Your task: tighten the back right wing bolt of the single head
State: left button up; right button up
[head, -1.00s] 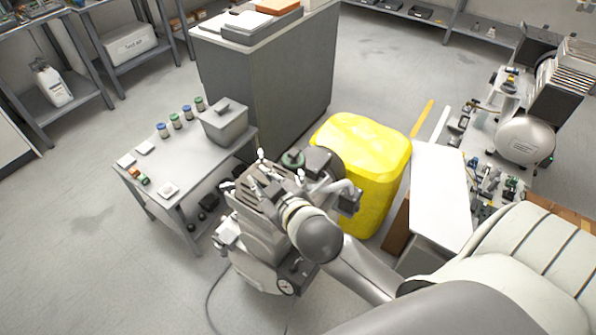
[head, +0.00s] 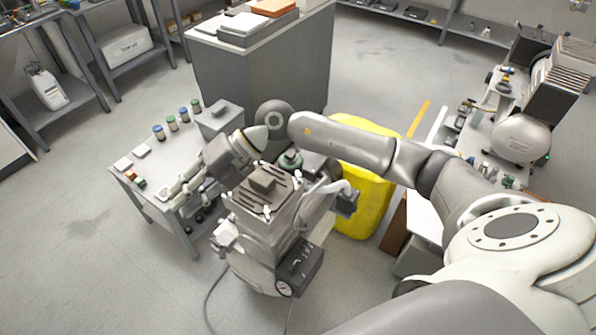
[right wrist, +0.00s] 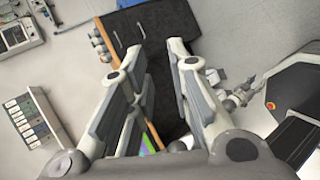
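The grey compressor (head: 262,235) stands on the floor in the middle of the head view, with a slotted grey top (head: 265,190). Small pale upright pieces show around the top edge, one at the right (head: 297,183); they look like wing bolts, but are too small to tell their state. My right gripper (head: 176,188) is left of the compressor, above the small side table, apart from the bolts. In the right wrist view its fingers (right wrist: 156,58) are spread with nothing between them. My left gripper is not seen.
The grey side table (head: 160,205) holds a grey bin (head: 220,118), several jars and small blocks. A yellow container (head: 362,205) stands right of the compressor, and a tall grey cabinet (head: 255,70) behind. Open floor lies at the front left.

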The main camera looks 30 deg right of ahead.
jog(key=w+d+f+h, duration=0.2)
jog(key=d+f+h, duration=0.25)
jog(key=d, duration=0.65)
jog(key=m+g+h, duration=0.1)
jog(key=m+h, duration=0.2)
jog(key=h, duration=0.5)
send_near(298, 175)
jog(key=shift+y, duration=0.25)
jog(key=f, duration=0.9)
jog(key=shift+w+d+p, duration=0.15)
jog(key=shift+d+p, duration=0.1)
jog(key=shift+p, duration=0.15)
jog(key=shift+c, duration=0.2)
jog(key=shift+r, duration=0.1)
grip_shut()
